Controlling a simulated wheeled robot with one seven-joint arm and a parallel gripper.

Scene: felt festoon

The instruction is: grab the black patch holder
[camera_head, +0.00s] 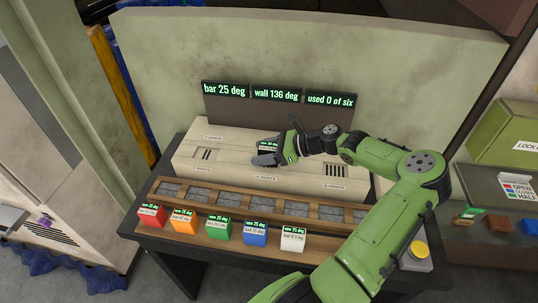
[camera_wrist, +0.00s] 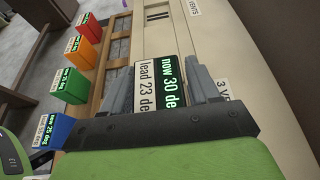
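The black patch holder (camera_head: 268,145) is a small dark block with a green-lit label and a white label, at the top face of the cream box. In the wrist view its labels (camera_wrist: 172,85) read "now 30 de" and "lead 23 de", cut off by my gripper. My gripper (camera_head: 277,143) comes in from the right, with one grey finger on each side of the holder. In the wrist view both fingers (camera_wrist: 160,85) lie close against its sides with no clear gap. Its underside is hidden, so I cannot tell whether it touches the box.
The cream box (camera_head: 215,165) has slotted vents. In front is a wooden rack (camera_head: 225,199) with grey pads, then red (camera_head: 152,215), orange (camera_head: 184,220), green (camera_head: 219,228), blue (camera_head: 255,233) and white (camera_head: 293,238) holders. A display panel (camera_head: 277,95) stands behind.

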